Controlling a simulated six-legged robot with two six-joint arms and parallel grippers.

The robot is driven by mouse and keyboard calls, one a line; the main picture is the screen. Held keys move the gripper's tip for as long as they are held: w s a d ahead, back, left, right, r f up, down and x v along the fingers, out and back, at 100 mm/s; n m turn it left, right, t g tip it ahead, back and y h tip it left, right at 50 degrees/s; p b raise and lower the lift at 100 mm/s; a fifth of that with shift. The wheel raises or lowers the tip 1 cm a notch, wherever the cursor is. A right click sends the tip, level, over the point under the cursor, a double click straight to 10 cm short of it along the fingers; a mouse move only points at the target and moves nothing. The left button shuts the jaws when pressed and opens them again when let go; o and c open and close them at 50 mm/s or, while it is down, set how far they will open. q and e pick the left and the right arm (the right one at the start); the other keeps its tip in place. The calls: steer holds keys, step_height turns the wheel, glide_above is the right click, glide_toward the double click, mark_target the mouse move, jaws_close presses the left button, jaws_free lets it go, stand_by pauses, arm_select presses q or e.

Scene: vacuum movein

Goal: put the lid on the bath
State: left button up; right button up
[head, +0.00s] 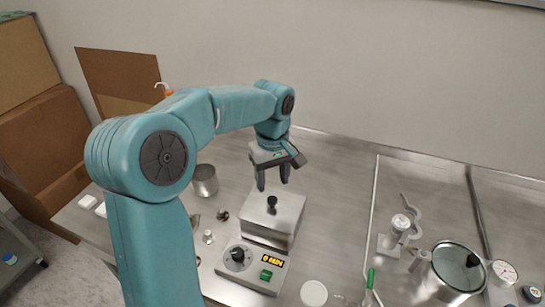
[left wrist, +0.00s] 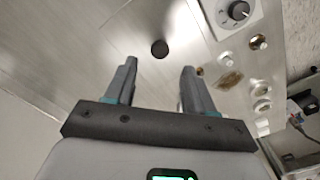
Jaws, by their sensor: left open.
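The bath (head: 266,240) is a steel box with a control panel in front, bearing a black dial, an orange display and a green switch. The flat steel lid (head: 285,213) lies on top of it and looks level; I cannot tell whether it is fully seated. Its black knob (head: 272,202) points up. My left gripper (head: 273,182) is open and empty just above the knob, fingers pointing down. In the left wrist view, the knob (left wrist: 160,48) shows between and beyond the open fingertips (left wrist: 159,68), apart from them. My right gripper is not in view.
A steel cup (head: 205,181) and small fittings (head: 208,237) stand left of the bath. A white disc (head: 314,293) lies at front right. A glass-topped vessel (head: 455,268) and a gauge (head: 505,272) are far right.

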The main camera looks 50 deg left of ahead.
mark_target(272, 199)
arm_select(q)
step_height(272, 199, up, 8)
steer(key=shift+p, duration=0.3)
steer(key=shift+f, duration=0.1)
stand_by(0.4)
